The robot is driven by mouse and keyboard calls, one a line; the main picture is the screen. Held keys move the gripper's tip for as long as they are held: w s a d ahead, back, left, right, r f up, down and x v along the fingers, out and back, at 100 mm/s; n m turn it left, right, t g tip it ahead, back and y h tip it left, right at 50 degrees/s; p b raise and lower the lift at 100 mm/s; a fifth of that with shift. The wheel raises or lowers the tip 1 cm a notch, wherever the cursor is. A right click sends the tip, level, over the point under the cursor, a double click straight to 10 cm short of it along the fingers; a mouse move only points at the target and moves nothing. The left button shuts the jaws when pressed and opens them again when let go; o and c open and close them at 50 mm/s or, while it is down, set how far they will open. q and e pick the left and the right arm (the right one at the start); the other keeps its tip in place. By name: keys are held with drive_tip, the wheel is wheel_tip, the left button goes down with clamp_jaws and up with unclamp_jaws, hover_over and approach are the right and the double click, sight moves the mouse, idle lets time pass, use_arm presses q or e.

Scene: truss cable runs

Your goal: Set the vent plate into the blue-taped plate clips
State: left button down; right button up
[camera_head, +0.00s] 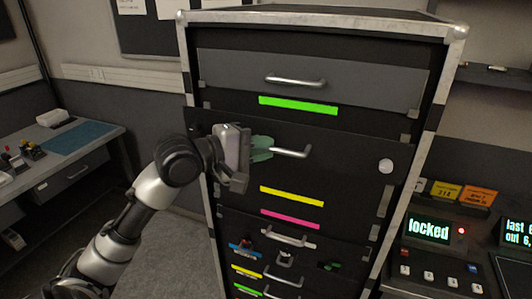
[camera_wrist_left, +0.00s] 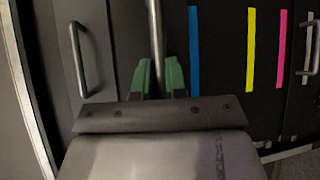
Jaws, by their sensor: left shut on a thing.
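My left gripper (camera_head: 263,148) has green fingertips and is shut on the bar handle (camera_head: 291,153) of a dark, wide plate (camera_head: 340,158), which I take to be the vent plate. The plate is at the rack front, under a green strip. In the left wrist view, the gripper (camera_wrist_left: 157,82) closes around the upright-looking handle (camera_wrist_left: 155,35). The clips by the blue tape cannot be made out. Whether the plate touches the rack is unclear. My right gripper is not in view.
The rack (camera_head: 445,35) holds a grey panel (camera_head: 375,92) above. Yellow (camera_head: 291,196) and pink (camera_head: 290,219) strips and more handled panels lie below. A console (camera_head: 430,232) reading "locked" stands right. A bench (camera_head: 75,160) stands left, with open floor between.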

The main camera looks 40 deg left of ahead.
sight(271, 135)
use_arm(q)
drive_tip(key=shift+w+a, duration=0.2)
drive_tip(key=shift+w, duration=0.7)
drive_tip(key=shift+w+a, duration=0.25)
drive_tip(key=shift+w, duration=0.6)
drive_tip(key=shift+w+a, duration=0.2)
drive_tip(key=shift+w, duration=0.7)
drive_tip(key=shift+w+a+p, duration=0.25)
drive_tip(key=shift+w+p, duration=0.2)
drive_tip(key=shift+w, duration=0.5)
drive_tip(key=shift+w+f, duration=0.1)
drive_tip(key=shift+w, duration=0.2)
drive_tip(key=shift+w+f, duration=0.1)
drive_tip(key=shift+p, duration=0.75)
drive_tip(key=shift+f, duration=0.7)
drive_tip(key=shift+w+a+f+p, duration=0.1)
drive_tip(key=shift+f+p, duration=0.1)
drive_tip(key=shift+p, duration=0.65)
